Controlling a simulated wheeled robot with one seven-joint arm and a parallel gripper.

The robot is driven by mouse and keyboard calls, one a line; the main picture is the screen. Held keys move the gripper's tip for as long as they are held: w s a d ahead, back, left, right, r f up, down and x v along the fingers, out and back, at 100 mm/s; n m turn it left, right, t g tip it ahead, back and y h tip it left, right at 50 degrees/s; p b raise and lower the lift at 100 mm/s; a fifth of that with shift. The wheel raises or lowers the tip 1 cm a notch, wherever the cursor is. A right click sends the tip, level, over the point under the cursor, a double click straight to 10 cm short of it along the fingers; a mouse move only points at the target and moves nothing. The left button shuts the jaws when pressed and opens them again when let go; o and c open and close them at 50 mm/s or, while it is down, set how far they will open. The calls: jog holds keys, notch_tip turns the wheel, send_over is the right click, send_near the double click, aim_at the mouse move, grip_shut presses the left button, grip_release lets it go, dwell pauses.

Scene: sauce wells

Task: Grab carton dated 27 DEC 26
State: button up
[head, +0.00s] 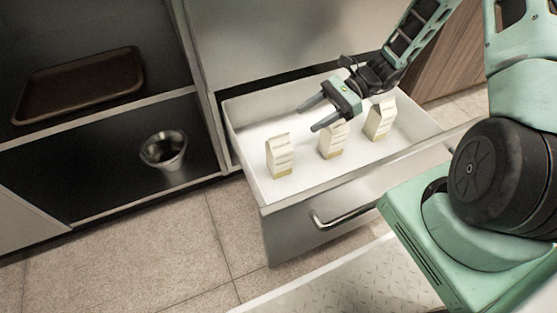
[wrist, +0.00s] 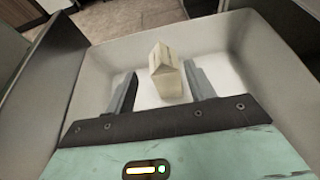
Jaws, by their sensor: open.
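In the wrist view one carton (wrist: 167,75) shows between the lines of the two fingers (wrist: 160,72), apart from both. It looks like the left carton, but I cannot be sure.
The drawer's front with a metal handle (head: 335,219) faces the open floor (head: 150,255). Left of the drawer, a shelf unit holds a brown tray (head: 80,85) above and a metal cup (head: 164,150) below. Drawer walls surround the cartons.

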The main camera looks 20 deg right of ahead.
aim_at(279, 138)
jog(key=b+x, duration=0.4)
jog(key=x, duration=0.6)
jog(key=shift+a+f, duration=0.1)
jog(key=shift+f, duration=0.05)
grip_shut()
